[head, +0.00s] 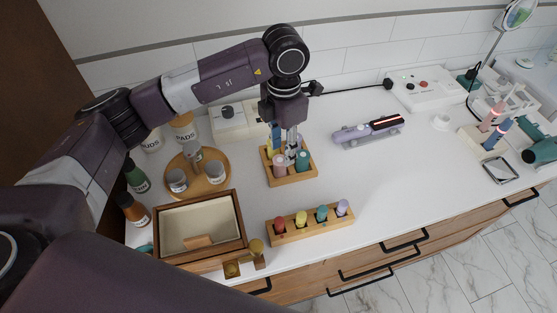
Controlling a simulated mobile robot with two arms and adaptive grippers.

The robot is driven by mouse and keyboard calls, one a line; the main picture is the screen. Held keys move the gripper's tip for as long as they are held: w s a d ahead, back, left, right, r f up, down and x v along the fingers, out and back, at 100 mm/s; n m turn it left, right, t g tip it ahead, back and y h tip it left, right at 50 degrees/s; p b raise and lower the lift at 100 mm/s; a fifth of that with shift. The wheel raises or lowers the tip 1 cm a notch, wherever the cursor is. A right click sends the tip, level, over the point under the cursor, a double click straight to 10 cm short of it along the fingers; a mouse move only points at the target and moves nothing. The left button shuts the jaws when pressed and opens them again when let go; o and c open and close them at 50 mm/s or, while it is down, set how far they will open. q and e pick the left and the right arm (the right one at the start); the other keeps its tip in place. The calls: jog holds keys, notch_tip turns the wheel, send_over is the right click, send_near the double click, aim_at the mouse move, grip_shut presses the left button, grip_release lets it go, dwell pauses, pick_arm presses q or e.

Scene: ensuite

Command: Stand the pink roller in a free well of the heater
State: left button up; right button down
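A pink roller (279,166) stands upright at the front left of a square wooden block (292,181). A teal roller (302,163) stands beside it, and a yellow roller (269,151) shows behind. My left gripper (289,149) points down over this block, with its fingers among the roller tops. The fingers hide the back of the block, and I cannot tell whether they grip a roller. No part is plainly marked as the heater. A white box with a black knob (228,114) stands behind the block. My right gripper is not in view.
A wooden rack (290,236) with several coloured pieces lies in front. An open wooden box (237,226) and a round tray of jars (216,185) are at left. A purple straightener (365,131) lies behind right. The counter's right middle is clear.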

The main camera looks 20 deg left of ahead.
aim_at(280, 160)
pick_arm(q)
jog(key=shift+s+f+p, duration=0.15)
jog(key=shift+f+p, duration=0.15)
jog(key=shift+f, duration=0.1)
jog(key=f, duration=0.1)
jog(key=f+p, duration=0.1)
jog(key=f, duration=0.1)
jog(key=shift+a+f, duration=0.35)
jog(key=shift+f, duration=0.05)
jog(key=shift+f+p, duration=0.3)
jog(key=shift+f, duration=0.1)
jog(key=c, duration=0.9)
jog(key=shift+r, duration=0.15)
